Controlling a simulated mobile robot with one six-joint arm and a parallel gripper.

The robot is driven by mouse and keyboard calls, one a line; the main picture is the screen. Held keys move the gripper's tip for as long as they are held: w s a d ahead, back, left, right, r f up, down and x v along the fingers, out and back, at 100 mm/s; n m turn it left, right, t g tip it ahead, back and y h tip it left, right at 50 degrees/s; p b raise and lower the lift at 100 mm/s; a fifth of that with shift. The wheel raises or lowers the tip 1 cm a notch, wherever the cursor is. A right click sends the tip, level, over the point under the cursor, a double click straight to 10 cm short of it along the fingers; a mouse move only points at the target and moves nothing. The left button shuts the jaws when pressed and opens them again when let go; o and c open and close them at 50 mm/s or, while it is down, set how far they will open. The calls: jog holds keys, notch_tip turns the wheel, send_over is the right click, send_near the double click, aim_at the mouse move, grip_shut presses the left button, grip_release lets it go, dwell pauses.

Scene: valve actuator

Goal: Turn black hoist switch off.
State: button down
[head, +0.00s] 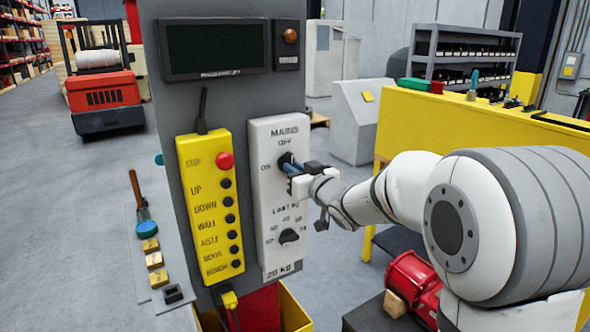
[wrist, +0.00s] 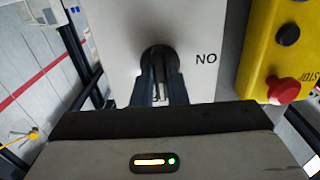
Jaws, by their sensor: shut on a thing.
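The white switch panel (head: 279,205) is marked MAINS, with OFF above its upper black switch (head: 284,158) and ON to the left. My gripper (head: 289,166) reaches in from the right and is shut on this switch. In the wrist view, the two dark fingers of my gripper (wrist: 159,85) stand on either side of the black switch (wrist: 158,57). The ON label shows upside down beside it. The fingers hide much of the switch, so I cannot tell which way its handle points.
A lower black knob (head: 288,236) sits on the same panel. Left of it hangs a yellow button pendant (head: 208,205) with a red stop button (head: 225,161). A dark display (head: 215,49) is above. A yellow bench (head: 450,125) stands right, behind my arm.

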jog(key=c, duration=1.4)
grip_release()
jog(key=shift+c, duration=0.2)
jog(key=b+v, duration=0.1)
jog(key=v, duration=0.6)
jog(key=shift+s+d+b, duration=0.25)
jog(key=shift+s+b, duration=0.1)
jog(key=shift+b, duration=0.05)
